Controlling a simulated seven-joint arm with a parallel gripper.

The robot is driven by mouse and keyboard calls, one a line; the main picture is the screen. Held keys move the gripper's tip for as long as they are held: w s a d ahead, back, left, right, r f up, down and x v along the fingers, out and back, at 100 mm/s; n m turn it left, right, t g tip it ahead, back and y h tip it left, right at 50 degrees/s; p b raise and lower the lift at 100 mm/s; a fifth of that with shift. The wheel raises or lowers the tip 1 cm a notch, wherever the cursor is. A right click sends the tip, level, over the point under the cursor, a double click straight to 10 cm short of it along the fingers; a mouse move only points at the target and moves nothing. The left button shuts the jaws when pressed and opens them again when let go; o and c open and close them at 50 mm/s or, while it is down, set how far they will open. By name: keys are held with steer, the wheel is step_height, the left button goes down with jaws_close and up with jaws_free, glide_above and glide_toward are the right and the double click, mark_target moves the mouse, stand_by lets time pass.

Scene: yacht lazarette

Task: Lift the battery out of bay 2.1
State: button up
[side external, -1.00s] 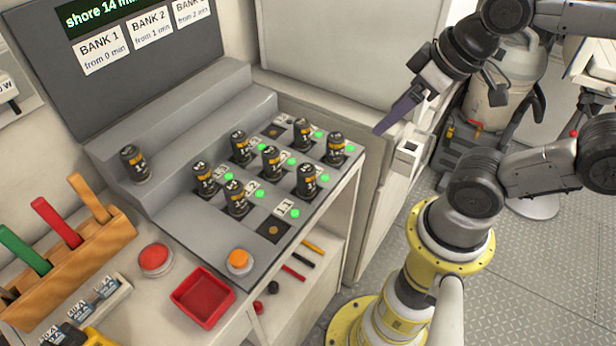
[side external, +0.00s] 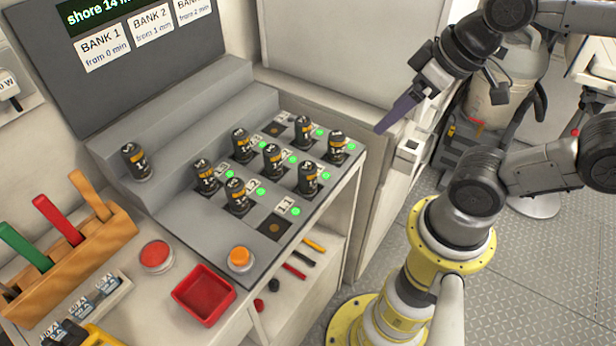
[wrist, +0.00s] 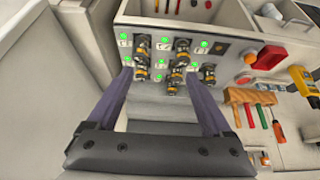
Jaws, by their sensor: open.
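Dark batteries with orange bands stand upright in a grid of bays on the grey rack (side external: 190,232). The label 1.1 (side external: 287,207) reads beside an empty bay (side external: 275,227) at the front. The label of bay 2.1 is too small to read; by position, its battery seems to be the front one in the middle row (side external: 308,178). My gripper (side external: 384,124) is open and empty, right of the rack and above floor level. In the wrist view, my gripper's two purple fingers (wrist: 160,80) are spread apart, with the batteries (wrist: 176,65) beyond them.
Another battery (side external: 136,162) stands on the raised step at the back left. A red tray (side external: 204,295), a red button (side external: 156,257) and an orange button (side external: 240,260) are at the front. A wooden holder (side external: 85,245) carries coloured handles. Neighbouring batteries stand close together.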

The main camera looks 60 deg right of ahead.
steer(key=m+g, duration=0.6)
steer(key=m, duration=1)
glide_above(307, 165)
step_height(307, 165, down, 4)
step_height(307, 165, down, 9)
steer(key=shift+r, duration=0.1)
steer(key=shift+s+f, duration=0.1)
steer(key=shift+f, duration=2.75)
steer(key=shift+r, duration=0.1)
jaws_close()
